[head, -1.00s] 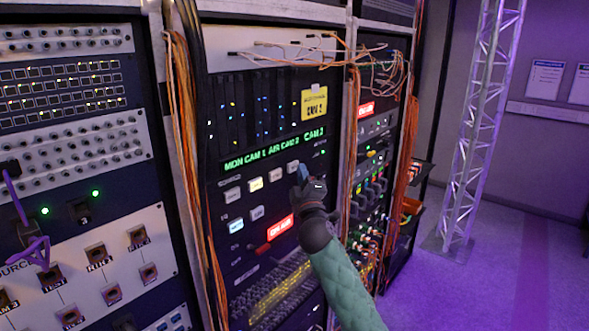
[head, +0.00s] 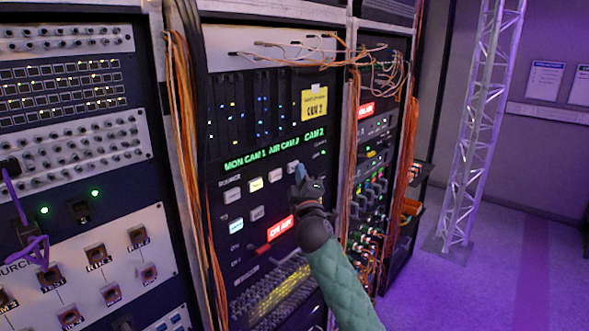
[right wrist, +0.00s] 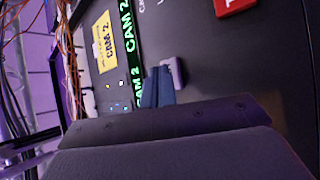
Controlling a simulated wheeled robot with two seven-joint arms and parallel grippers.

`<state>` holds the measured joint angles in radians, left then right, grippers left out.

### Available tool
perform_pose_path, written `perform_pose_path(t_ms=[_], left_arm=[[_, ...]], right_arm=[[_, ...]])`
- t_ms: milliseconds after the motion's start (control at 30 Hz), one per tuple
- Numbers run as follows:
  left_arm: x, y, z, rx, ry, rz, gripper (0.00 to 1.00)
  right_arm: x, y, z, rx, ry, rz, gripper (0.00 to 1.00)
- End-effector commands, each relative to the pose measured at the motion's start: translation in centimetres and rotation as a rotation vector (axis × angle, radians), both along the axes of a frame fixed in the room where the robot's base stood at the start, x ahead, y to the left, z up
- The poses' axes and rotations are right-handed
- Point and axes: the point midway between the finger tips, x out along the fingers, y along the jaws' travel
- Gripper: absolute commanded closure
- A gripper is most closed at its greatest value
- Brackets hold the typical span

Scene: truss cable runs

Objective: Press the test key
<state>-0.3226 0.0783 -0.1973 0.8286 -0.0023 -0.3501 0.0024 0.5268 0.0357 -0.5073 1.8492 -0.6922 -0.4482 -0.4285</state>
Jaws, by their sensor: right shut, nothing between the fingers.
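The key panel in the middle rack has small square keys in two rows. The upper row holds a grey key (head: 233,194), a pale yellow-lit key (head: 255,184) and more to the right. The lower row has a cyan-white lit key (head: 236,226) and a grey key (head: 257,213). Their labels are too small to read, so I cannot tell which is the test key. My right gripper (head: 299,174) is shut and empty at the right end of the upper row. In the right wrist view its blue fingertips (right wrist: 157,86) are beside a grey key (right wrist: 177,72); contact is unclear. My left gripper is out of view.
A green display (head: 274,149) reads MON CAM 1, AIR CAM 2, above the keys. A yellow CAM 2 note (head: 314,103) is higher up. A lit red sign (head: 281,228) sits below. Orange cables (head: 185,130) hang along the rack edges. A truss tower (head: 478,120) stands right.

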Motion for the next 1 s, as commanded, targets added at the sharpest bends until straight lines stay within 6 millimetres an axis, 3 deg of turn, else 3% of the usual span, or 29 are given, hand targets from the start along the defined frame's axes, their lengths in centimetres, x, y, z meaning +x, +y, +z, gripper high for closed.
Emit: perform_pose_path(t_ms=[133,1000], left_arm=[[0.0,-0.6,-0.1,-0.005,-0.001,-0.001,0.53],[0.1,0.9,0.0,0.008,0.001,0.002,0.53]], right_arm=[[0.1,0.1,0.0,0.0,0.0,0.0,1.0],[-0.2,-0.2,-0.1,0.0,0.001,0.0,1.0]])
